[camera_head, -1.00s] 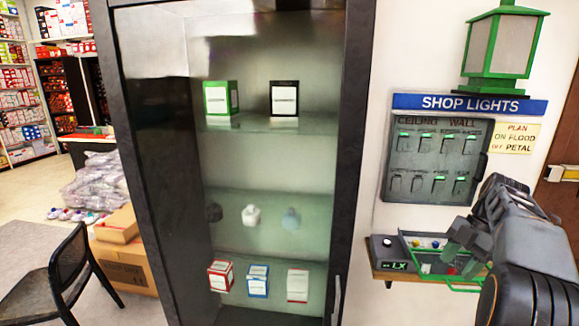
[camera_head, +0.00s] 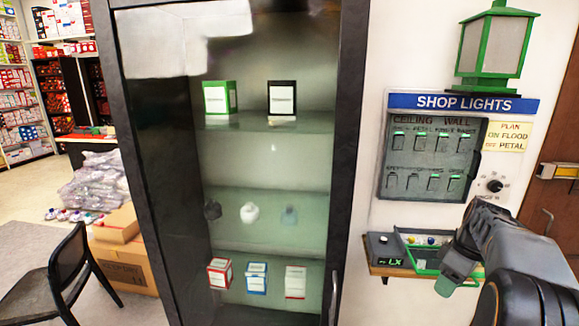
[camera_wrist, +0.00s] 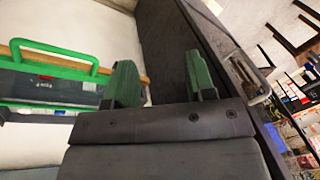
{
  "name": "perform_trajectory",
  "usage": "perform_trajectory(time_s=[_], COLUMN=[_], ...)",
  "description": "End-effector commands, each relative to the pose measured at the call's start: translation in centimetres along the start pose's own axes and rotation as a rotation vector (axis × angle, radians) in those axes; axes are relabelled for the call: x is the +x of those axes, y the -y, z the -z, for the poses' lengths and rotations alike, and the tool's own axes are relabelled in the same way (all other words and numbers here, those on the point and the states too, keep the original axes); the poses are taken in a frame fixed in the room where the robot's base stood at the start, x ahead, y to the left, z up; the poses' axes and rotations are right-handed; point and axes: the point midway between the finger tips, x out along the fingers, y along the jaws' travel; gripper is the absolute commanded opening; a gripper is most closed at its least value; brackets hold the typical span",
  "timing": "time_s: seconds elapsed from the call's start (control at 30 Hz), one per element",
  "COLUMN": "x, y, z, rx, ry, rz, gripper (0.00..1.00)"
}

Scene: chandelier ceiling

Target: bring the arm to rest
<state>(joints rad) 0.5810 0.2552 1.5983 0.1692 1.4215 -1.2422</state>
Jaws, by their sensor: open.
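My gripper (camera_head: 452,280) hangs at the lower right in the head view, in front of the small wooden wall shelf (camera_head: 376,270) and its green-framed tray (camera_head: 427,262). In the wrist view my gripper (camera_wrist: 163,85) has its two green-tipped fingers apart, with nothing between them. The green tray handle (camera_wrist: 55,48) shows at the left there. The dark cabinet side (camera_wrist: 165,45) lies behind the fingers. My arm covers the right part of the shelf in the head view.
The glass cabinet (camera_head: 268,160) holds boxes and small bulbs. Right of it are the switch panel (camera_head: 430,160), a dial (camera_head: 495,185) and a green lantern (camera_head: 495,50). A grey meter (camera_head: 385,248) sits on the shelf. A chair (camera_head: 50,285) stands at the lower left.

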Motion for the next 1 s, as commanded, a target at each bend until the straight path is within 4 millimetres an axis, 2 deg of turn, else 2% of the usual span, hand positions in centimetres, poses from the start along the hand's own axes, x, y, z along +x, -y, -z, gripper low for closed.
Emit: perform_trajectory(time_s=[0.17, 0.3, 0.43, 0.6, 0.7, 0.8, 1.0], x=[2.4, 4.6, 6.5, 7.9, 7.7, 7.0, 6.9], y=[5.2, 11.0, 16.2, 20.8, 22.4, 23.3, 23.7], z=[0.9, 1.3, 1.1, 0.4, 0.6, 1.1, 1.4], rx=[0.439, 0.705, 0.792, 0.690, 0.634, 0.593, 0.570], ry=[-0.006, -0.081, -0.167, -0.217, -0.244, -0.276, -0.280], rz=[-0.129, -0.233, -0.287, -0.309, -0.312, -0.316, -0.313], gripper=[0.50, 0.50, 0.50, 0.50, 0.50, 0.50, 0.50])
